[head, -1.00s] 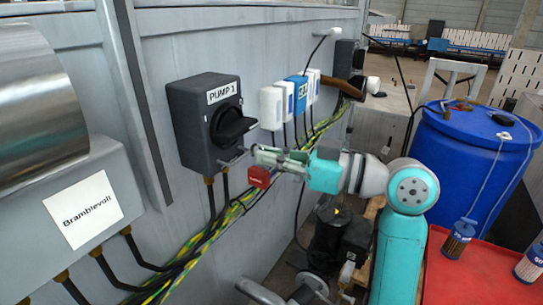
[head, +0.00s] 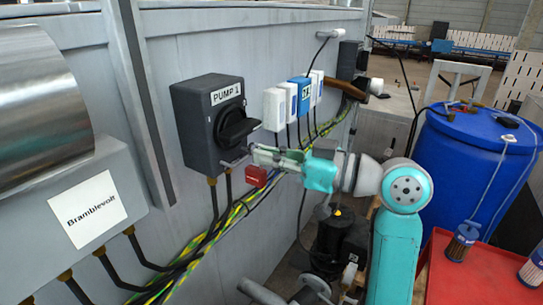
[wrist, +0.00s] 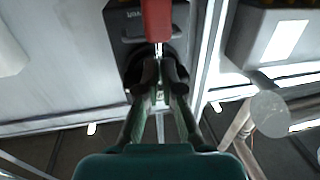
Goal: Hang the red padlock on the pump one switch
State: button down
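The pump one switch (head: 207,125) is a dark grey box on the grey wall, with a "PUMP 1" label and a black rotary handle (head: 236,127). A small metal tab sticks out low on its right side. My gripper (head: 254,156) is just right of this tab, its fingers close together. The red padlock (head: 256,177) hangs just under the fingertips. In the wrist view, the padlock (wrist: 157,20) is beyond the fingertips (wrist: 160,72), its metal shackle between them. The switch (wrist: 125,20) is behind it. I cannot tell whether the shackle touches the tab.
White and blue boxes (head: 300,98) are on the wall right of the switch. Yellow-green cables (head: 235,215) run below. A grey box labelled Bramblevolt (head: 133,185) is at left. A blue barrel (head: 470,160) and a red surface (head: 440,275) are at right.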

jog(key=shift+w+x, duration=0.25)
jog(key=shift+x, duration=1.05)
jog(key=shift+d+f, duration=0.1)
jog(key=shift+f, duration=0.45)
dwell(0.5)
